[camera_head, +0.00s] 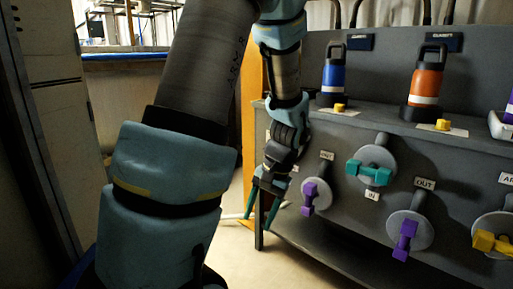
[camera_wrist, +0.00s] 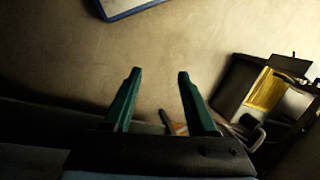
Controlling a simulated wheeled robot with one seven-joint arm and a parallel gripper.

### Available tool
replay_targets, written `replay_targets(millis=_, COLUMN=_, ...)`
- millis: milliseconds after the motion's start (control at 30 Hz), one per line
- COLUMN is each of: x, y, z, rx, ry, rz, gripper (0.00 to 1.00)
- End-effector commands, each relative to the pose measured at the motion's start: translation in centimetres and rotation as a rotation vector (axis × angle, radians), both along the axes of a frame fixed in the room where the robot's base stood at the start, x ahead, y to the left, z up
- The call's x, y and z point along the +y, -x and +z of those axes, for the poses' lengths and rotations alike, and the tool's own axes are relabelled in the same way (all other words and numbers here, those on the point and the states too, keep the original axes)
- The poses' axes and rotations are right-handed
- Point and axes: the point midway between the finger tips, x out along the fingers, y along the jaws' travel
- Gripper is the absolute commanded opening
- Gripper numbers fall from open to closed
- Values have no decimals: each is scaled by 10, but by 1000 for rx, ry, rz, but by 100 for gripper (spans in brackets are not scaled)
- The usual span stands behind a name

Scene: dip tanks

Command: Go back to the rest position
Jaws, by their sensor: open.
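My gripper (camera_head: 262,208) hangs pointing down in the head view, left of the grey dip-tank bench (camera_head: 436,165). Its two green fingers are spread apart with nothing between them. In the wrist view my gripper (camera_wrist: 158,88) also shows open and empty, above a pale floor (camera_wrist: 75,55). My arm fills much of the left and middle of the head view and hides what lies behind it.
The bench front carries purple (camera_head: 404,240), teal (camera_head: 369,172) and yellow (camera_head: 493,242) valve handles. A blue bottle (camera_head: 334,78) and an orange bottle (camera_head: 425,86) stand on its ledge. A grey cabinet (camera_head: 50,110) stands at the left.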

Motion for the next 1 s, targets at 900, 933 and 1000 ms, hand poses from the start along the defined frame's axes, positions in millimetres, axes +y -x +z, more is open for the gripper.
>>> replay_targets(millis=900, x=73, y=33, z=96, rx=-204, ry=327, rz=313, gripper=57)
replay_targets(millis=933, x=74, y=33, z=102, rx=-204, ry=327, rz=312, gripper=57)
replay_targets(millis=1000, x=73, y=33, z=119, rx=-204, ry=326, rz=312, gripper=57)
